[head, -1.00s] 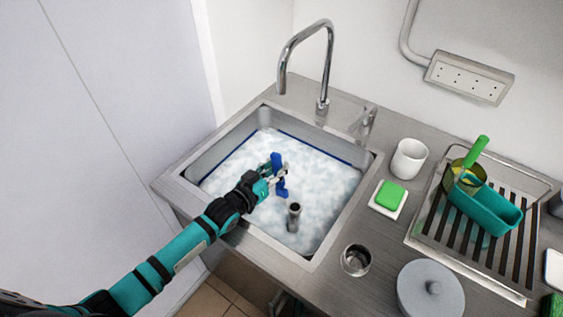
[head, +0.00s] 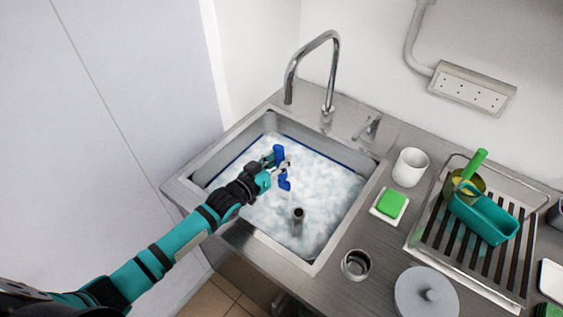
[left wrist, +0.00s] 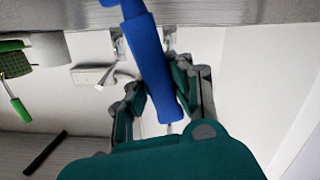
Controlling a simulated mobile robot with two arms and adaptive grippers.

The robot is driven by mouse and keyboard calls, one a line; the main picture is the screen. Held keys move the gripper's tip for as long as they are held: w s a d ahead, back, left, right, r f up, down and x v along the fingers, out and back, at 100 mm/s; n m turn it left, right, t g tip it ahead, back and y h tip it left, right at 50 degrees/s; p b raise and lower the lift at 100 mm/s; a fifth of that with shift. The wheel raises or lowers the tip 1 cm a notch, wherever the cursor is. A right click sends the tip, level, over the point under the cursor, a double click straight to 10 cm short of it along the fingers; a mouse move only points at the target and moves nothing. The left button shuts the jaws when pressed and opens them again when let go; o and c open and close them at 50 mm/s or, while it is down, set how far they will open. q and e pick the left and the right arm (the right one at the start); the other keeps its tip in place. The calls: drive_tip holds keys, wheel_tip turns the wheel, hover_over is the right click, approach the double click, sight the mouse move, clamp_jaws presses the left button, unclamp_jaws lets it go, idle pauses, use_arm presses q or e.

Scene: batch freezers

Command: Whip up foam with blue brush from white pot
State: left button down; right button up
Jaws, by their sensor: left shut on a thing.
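My left gripper (head: 282,168) is over the left part of the sink (head: 352,217), shut on the blue brush (head: 285,184). The brush's blue ends show above and below the fingers. In the left wrist view the long blue brush (left wrist: 155,60) runs between the green fingers of the left gripper (left wrist: 155,98). White foam (head: 325,190) fills the sink. I cannot tell whether the brush touches the foam. The white pot (head: 410,168) stands on the counter right of the sink, with no brush showing in it. My right gripper is out of view.
A chrome faucet (head: 328,80) rises behind the sink, and a drain pipe (head: 298,214) stands up in the foam. Right of the sink are a green sponge (head: 391,203), a metal cup (head: 356,264), a grey lidded pot (head: 426,290) and a drying rack (head: 425,235) holding a teal container (head: 485,215).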

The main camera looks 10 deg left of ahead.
use_arm(q)
drive_tip(key=shift+w+a+r+p, duration=0.3)
drive_tip(key=shift+r+p, duration=0.65)
drive_tip(key=shift+r, duration=0.5)
drive_tip(key=shift+w+a+r+p, duration=0.25)
drive_tip(key=shift+w+r+p, duration=0.15)
drive_tip(key=shift+r+p, duration=0.8)
drive_tip(key=shift+w+a+r+p, duration=0.3)
drive_tip(key=shift+r+p, duration=0.4)
drive_tip(key=shift+r, duration=1)
wheel_tip(320, 180, up, 5)
drive_tip(key=p, duration=0.4)
drive_tip(key=shift+p, duration=0.3)
